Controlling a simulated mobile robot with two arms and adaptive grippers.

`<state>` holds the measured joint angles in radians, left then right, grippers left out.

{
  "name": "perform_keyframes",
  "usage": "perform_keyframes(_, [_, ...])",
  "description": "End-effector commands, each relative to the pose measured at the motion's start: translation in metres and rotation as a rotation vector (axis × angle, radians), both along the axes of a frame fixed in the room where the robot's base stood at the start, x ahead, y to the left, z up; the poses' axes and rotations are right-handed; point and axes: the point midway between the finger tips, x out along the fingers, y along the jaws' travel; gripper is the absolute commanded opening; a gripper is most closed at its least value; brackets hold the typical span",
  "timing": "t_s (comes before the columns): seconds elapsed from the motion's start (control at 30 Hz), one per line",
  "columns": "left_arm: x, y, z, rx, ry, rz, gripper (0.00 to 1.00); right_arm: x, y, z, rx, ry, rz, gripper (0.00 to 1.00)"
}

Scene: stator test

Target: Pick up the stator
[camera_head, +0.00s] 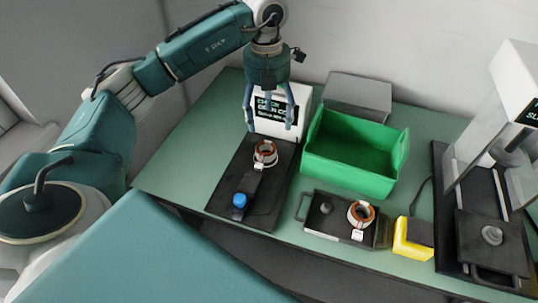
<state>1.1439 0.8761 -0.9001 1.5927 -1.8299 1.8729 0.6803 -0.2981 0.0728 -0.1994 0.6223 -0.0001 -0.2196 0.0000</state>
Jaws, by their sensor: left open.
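One stator (265,153), a copper-coloured ring with a white tag, sits on the black test fixture at the left of the table. A second stator (361,213) of the same look sits on the small black tray at the front middle. My left gripper (269,122) is open and empty, pointing down. In the picture it appears just above the stator on the fixture, in front of the display box. I cannot tell the exact height between them. My right gripper is not in view.
The black fixture (226,193) has a blue knob (240,200). A green bin (345,180) stands right of it, with a grey box (358,95) behind. The small tray (320,226), a yellow item (408,241) and a white-framed machine (505,130) lie rightward. Green table (190,165) is clear at left.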

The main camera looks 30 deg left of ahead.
Motion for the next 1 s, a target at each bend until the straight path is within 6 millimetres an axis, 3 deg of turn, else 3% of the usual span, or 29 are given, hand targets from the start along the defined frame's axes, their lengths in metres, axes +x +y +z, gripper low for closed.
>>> perform_keyframes(0.03, [-0.001, 0.004, -0.021, 0.013, 0.006, 0.005, 0.70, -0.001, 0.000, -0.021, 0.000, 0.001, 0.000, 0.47])
perform_keyframes(0.17, [-0.003, 0.010, -0.027, 0.031, 0.013, 0.015, 0.70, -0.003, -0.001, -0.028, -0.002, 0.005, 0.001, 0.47])
perform_keyframes(1.0, [-0.010, 0.008, -0.126, 0.029, 0.015, 0.012, 0.70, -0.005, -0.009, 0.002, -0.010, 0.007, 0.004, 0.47])
